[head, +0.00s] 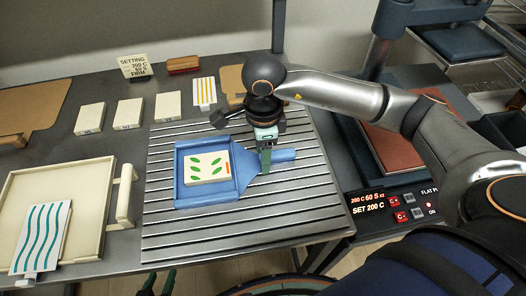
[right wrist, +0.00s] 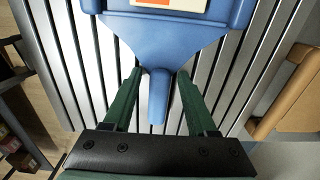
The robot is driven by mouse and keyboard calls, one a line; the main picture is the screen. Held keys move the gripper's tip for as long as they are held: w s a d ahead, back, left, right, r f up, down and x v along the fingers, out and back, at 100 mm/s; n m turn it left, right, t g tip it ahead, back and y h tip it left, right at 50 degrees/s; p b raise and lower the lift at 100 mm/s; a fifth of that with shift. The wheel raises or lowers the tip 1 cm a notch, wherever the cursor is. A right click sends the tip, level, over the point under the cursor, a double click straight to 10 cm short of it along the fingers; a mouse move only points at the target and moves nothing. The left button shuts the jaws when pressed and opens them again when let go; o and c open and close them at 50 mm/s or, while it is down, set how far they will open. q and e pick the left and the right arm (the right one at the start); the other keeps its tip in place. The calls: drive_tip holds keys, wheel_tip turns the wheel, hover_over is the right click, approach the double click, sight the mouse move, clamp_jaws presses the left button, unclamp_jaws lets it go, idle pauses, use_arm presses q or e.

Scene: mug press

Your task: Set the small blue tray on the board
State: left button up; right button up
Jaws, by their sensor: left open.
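The small blue tray (head: 180,172) lies on the ribbed metal board (head: 165,238), with its handle (head: 284,155) pointing right. A white tile with green leaf shapes and an orange mark (head: 207,167) sits in the tray. My right gripper (head: 266,160) is over the handle. In the right wrist view, its green fingers (right wrist: 159,76) stand on either side of the blue handle (right wrist: 158,100), with gaps showing on both sides. My left gripper (head: 158,281) shows only as green fingertips at the bottom edge, apart and empty, away from the tray.
A cream tray (head: 70,184) with a handle stands left, with a wavy-striped card (head: 42,238) on it. Several white blocks (head: 128,113) and a sign (head: 133,66) are behind. A press with a red display (head: 368,203) stands right. The board's front part is clear.

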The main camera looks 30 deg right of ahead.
wheel_tip(320, 180, up, 12)
drive_tip(key=shift+r+p, duration=0.1)
drive_tip(key=shift+p, duration=0.45)
idle(0.3)
